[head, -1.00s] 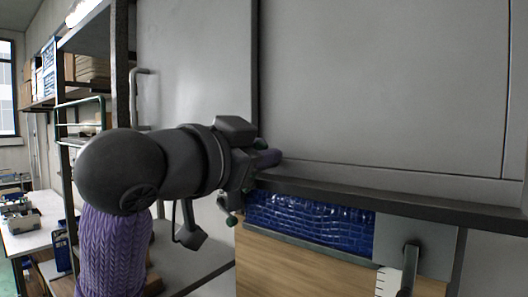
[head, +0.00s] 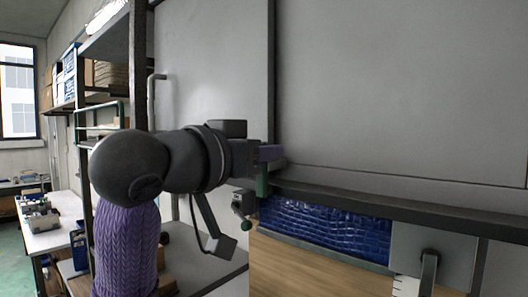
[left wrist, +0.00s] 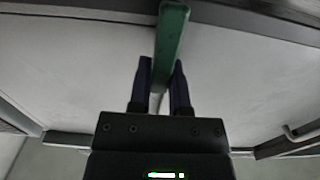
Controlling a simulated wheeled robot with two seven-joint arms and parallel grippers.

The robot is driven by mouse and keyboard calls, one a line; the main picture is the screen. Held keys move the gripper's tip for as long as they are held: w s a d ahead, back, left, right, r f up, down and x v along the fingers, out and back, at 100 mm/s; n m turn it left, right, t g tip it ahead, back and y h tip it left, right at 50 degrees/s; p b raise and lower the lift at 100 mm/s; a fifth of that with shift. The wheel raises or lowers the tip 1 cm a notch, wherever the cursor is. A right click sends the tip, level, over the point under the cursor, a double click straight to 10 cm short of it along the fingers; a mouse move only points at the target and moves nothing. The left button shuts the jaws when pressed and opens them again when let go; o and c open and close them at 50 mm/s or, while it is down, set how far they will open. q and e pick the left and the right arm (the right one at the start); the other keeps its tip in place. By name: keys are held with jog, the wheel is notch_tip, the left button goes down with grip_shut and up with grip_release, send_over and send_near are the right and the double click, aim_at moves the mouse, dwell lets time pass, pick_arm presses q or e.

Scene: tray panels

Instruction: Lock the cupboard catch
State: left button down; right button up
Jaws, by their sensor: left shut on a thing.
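The cupboard catch is a green lever (head: 262,180) at the lower edge of the large grey door (head: 400,90), near the dark seam on its left. In the left wrist view the green bar (left wrist: 173,35) runs down between the fingers. My left gripper (head: 272,153) reaches in from the left, with its dark purple fingers shut on the green lever. Both fingers also show in the left wrist view (left wrist: 162,80). The lever's pivot is hidden by the gripper. My right gripper is not in view.
Below the door is a dark ledge (head: 400,205), with a blue textured panel (head: 325,228) and a grey plate with a dark handle (head: 430,262) under it. Shelving (head: 105,45) stands at the left, and a white table (head: 55,222) beyond it.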

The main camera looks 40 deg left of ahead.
pick_arm(q)
jog(key=c, duration=0.6)
grip_release()
jog(key=shift+o, duration=0.2)
jog(key=s+b, duration=0.2)
jog(key=s, duration=0.8)
jog(key=shift+a, duration=0.4)
